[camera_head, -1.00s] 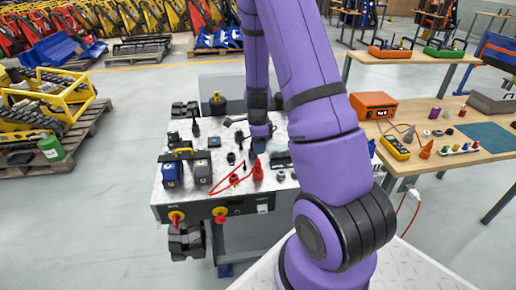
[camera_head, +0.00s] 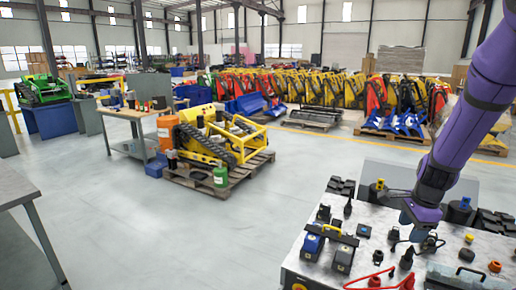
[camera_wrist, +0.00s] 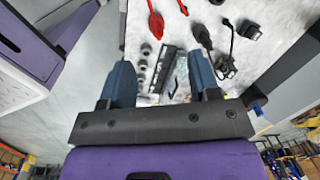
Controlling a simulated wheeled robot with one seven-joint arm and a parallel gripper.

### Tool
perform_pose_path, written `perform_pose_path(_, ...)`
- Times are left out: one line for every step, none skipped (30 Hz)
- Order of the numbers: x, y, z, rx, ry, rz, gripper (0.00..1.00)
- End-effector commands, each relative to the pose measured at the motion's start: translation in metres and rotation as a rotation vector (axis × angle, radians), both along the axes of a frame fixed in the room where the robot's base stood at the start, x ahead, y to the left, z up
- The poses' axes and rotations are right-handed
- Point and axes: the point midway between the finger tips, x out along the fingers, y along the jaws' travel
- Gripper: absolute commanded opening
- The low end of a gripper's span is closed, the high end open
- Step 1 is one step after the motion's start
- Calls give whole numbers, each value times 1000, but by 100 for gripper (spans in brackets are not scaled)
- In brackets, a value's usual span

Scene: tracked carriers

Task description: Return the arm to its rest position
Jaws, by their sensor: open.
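My gripper (camera_head: 419,234) is at the arm's lower end, above that top. In the wrist view my gripper (camera_wrist: 158,65) shows two blue fingers set well apart on a black bar, with nothing held between them. Beyond the fingers are small dark rings (camera_wrist: 143,65), a red-handled piece (camera_wrist: 156,22) and black connectors (camera_wrist: 224,65). The height of the fingertips above the top is hard to tell.
A grey table (camera_head: 14,187) is at the left edge. Open floor lies between.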

Motion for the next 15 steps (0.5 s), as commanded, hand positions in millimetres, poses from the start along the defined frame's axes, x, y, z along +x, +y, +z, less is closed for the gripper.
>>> perform_pose_path(-2,10,19,-5,-24,68,56)
perform_pose_path(-4,15,28,-8,-36,111,56)
perform_pose_path(-7,23,40,-13,-51,169,56)
perform_pose_path(-10,28,49,-18,-61,212,56)
perform_pose_path(-12,33,58,-23,-73,256,56)
perform_pose_path(-17,40,70,-30,-86,313,56)
perform_pose_path(-20,45,78,-37,-97,355,56)
perform_pose_path(-24,50,87,-44,-107,398,56)
perform_pose_path(-29,57,98,-53,-121,456,56)
perform_pose_path(-33,62,106,-63,-132,498,56)
perform_pose_path(-38,67,113,-71,-142,542,56)
perform_pose_path(-44,73,123,-83,-155,598,56)
perform_pose_path(-49,78,130,-94,-164,641,56)
perform_pose_path(-54,82,138,-104,-173,683,56)
perform_pose_path(-61,88,147,-119,-187,738,56)
